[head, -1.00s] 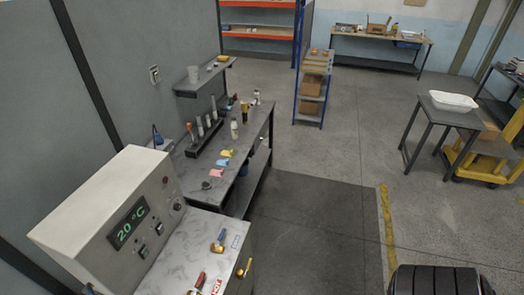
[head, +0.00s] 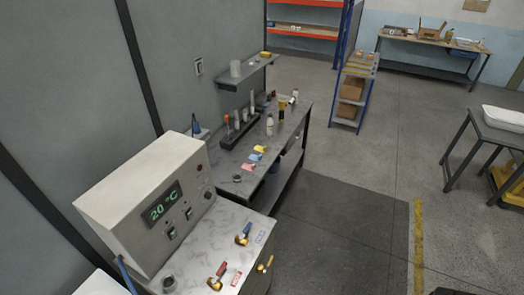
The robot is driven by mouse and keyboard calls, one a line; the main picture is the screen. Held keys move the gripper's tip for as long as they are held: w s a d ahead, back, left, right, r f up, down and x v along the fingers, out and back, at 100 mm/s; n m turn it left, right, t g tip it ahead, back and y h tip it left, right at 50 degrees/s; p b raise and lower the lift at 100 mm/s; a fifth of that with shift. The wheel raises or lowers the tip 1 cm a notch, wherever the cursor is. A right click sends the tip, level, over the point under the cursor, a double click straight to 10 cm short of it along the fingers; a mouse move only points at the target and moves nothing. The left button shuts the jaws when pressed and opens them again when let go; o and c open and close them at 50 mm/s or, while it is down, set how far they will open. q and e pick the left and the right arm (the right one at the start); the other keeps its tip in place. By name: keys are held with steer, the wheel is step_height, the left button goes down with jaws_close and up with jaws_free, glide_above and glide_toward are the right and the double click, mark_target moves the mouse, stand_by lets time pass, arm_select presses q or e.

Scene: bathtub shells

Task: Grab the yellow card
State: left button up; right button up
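The yellow card (head: 260,149) lies on the grey workbench (head: 285,133) in the head view, near the bench's right edge. A blue card (head: 255,157) lies just in front of it, and a pink card (head: 249,167) lies nearer still. The yellow card is small and far from the camera, and nothing covers it. Neither of my grippers is in view, so their state does not show.
A white control box (head: 150,205) reading 20 °C stands at the near left. Screwdriver-like tools (head: 217,277) lie on the near marble top. Bottles (head: 270,125) and a dark rack (head: 240,131) stand behind the cards. Open floor (head: 345,190) lies right of the bench.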

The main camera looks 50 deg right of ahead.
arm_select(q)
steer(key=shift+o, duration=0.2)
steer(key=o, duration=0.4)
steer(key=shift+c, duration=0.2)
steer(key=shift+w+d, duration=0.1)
